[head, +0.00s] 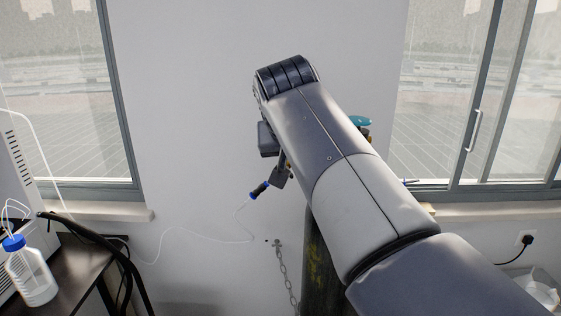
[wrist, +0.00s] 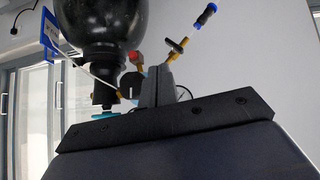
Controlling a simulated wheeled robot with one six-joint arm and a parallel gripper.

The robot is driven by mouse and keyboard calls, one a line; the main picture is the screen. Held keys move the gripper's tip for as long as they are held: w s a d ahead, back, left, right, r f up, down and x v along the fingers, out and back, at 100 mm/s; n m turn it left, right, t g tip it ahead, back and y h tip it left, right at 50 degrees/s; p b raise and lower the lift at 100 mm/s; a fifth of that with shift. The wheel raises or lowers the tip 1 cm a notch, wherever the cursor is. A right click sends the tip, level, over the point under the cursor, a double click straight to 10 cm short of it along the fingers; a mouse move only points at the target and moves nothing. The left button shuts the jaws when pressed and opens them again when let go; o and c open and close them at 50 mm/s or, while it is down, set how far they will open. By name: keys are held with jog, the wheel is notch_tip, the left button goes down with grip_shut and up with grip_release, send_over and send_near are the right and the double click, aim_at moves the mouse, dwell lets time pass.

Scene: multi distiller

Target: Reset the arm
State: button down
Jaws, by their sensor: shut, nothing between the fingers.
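My grey arm reaches from the lower right across the middle of the head view. My gripper (head: 279,178) is at its far end, mostly hidden behind the arm. In the wrist view the two grey fingers of my gripper (wrist: 156,86) stand together with no gap and hold nothing. A connector with a blue end (head: 259,191) shows just left of the gripper in the head view. It also shows in the wrist view (wrist: 207,14), beyond the fingertips and apart from them.
A dark gas cylinder (head: 322,270) stands behind my arm, with a chain (head: 285,275) beside it. Its teal knob (head: 360,120) shows past the arm. A dark table (head: 75,268) with a blue-capped bottle (head: 34,280) is at left. Bare wall lies left of the arm.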

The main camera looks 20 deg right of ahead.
dwell(0.4)
jog(key=x, duration=0.8)
jog(key=shift+w+p, duration=0.25)
jog(key=shift+p, duration=0.05)
